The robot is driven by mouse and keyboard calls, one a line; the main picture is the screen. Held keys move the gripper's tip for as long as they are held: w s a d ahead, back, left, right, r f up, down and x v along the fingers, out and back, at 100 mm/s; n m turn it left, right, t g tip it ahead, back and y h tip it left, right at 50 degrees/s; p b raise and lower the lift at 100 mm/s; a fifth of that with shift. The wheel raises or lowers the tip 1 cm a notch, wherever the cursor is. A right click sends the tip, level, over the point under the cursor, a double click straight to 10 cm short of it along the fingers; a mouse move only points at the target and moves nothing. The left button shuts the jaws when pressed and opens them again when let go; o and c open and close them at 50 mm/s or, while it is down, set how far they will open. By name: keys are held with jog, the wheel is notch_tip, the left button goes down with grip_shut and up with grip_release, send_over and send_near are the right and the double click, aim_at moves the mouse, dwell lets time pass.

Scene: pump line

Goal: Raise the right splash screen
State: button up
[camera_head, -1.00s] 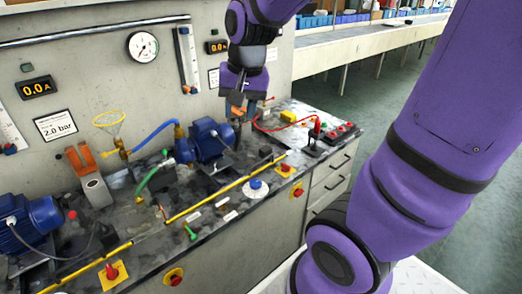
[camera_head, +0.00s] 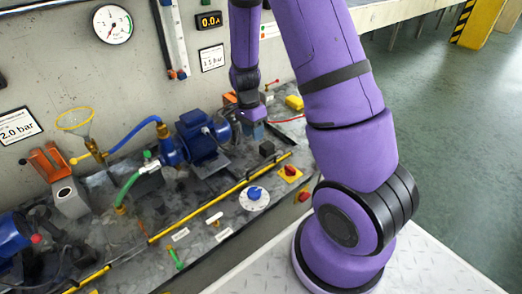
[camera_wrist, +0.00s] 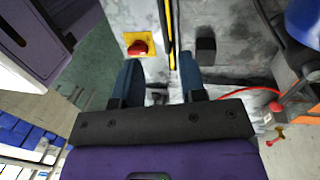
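The right splash screen shows as a long yellow-edged strip (camera_head: 222,195) lying low along the front of the bench. I cannot make out a clear pane. In the wrist view its yellow edge (camera_wrist: 171,32) runs from the top towards the space between my fingers. My gripper (camera_wrist: 160,62) is open, with two blue fingers apart and nothing visibly held. The strip's near end lies at or below the fingertips; I cannot tell whether they touch it. In the head view my gripper (camera_head: 252,128) is over the right part of the bench, partly behind my arm.
A red button on a yellow plate (camera_wrist: 138,46) is beside the left finger, and a black block (camera_wrist: 206,50) beyond the right one. A blue motor pump (camera_head: 203,140) stands behind the strip. A blue-white dial (camera_head: 254,197) and a yellow-plated button (camera_head: 290,172) are in front.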

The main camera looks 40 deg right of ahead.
aim_at(260, 163)
jog(key=f, duration=0.4)
jog(key=s+f, duration=0.1)
jog(key=f, duration=0.3)
jog(key=d+f, duration=0.1)
jog(key=f, duration=0.2)
jog(key=shift+s+f, duration=0.35)
jog(key=shift+f, duration=0.05)
grip_shut()
